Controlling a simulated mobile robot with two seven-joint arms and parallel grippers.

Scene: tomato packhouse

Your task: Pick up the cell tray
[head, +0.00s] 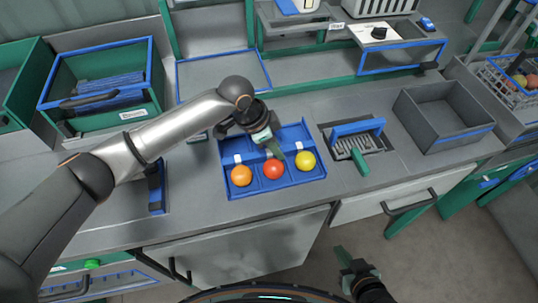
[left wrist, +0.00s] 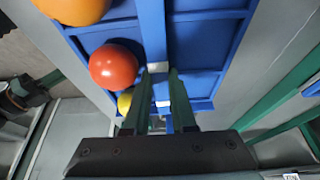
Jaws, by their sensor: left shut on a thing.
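The blue cell tray (head: 281,187) lies on the grey worktop, with an orange tomato (head: 241,175), a red tomato (head: 273,169) and a yellow tomato (head: 305,160) in its front cells. The back cells look empty where they show. My left gripper (head: 275,148) reaches down into the middle of the tray. In the left wrist view its green fingers (left wrist: 162,92) are shut on the blue middle divider of the tray (left wrist: 152,35). I cannot see a gap under the tray. My right gripper (head: 346,258) is low in front of the counter, away from the tray; its jaw gap is unclear.
Right of the tray is a recessed station with a blue bar (head: 357,128) and green handle. Beyond it stands an empty grey bin (head: 447,118). A green crate (head: 100,85) with blue items stands at the back left. Shelves rise behind the worktop.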

